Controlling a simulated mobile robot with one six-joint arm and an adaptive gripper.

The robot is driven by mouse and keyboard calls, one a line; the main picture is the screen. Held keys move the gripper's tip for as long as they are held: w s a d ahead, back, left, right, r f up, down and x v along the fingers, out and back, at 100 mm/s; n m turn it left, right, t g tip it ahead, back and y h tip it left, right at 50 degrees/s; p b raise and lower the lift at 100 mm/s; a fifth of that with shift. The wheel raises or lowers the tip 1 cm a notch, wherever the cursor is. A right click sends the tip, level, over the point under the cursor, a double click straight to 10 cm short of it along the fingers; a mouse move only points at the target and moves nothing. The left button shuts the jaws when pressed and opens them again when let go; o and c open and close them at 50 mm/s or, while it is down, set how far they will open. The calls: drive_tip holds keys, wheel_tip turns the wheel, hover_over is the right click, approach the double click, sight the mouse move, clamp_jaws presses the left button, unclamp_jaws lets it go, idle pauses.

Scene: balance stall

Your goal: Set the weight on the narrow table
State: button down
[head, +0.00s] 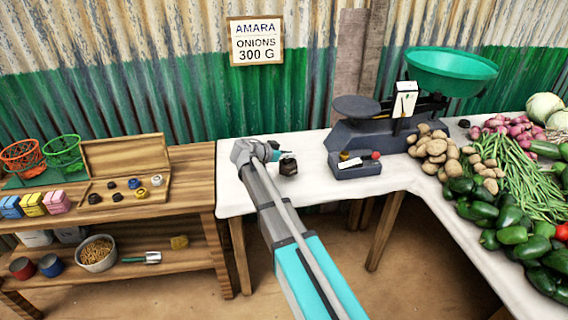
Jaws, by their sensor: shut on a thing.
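My gripper (279,155) is over the left part of the white-topped table (240,195), just left of the balance. It is shut on a dark weight (288,166), which shows at the gripper's tip, close to the table top. My arm partly hides the gripper and the fingers are too small to see clearly. I cannot tell whether the weight touches the table. More small weights (135,184), dark, blue and yellowish, sit in an open wooden box on the wooden bench at left.
The balance (365,135) with a dark plate and green pan (450,70) stands right of my gripper. Potatoes (435,147), onions, beans and peppers (490,210) cover the right side. Baskets (62,152) and coloured packets stand on the wooden bench. The white table's left front is clear.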

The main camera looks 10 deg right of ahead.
sight(287, 161)
drive_tip(key=shift+w+f+b, duration=0.5)
drive_tip(key=shift+f+b, duration=0.05)
drive_tip(key=shift+b, duration=0.05)
drive_tip(key=shift+f+b, duration=1.35)
drive_tip(key=shift+f, duration=0.05)
drive_tip(key=shift+s+f, duration=0.1)
drive_tip(key=c, duration=0.8)
unclamp_jaws()
drive_tip(key=shift+o, duration=0.2)
drive_tip(key=shift+s+a+r, duration=0.15)
drive_tip(key=shift+a+r, duration=0.2)
drive_tip(key=p+v, duration=0.4)
drive_tip(key=v, duration=0.7)
drive_tip(key=shift+p, duration=0.3)
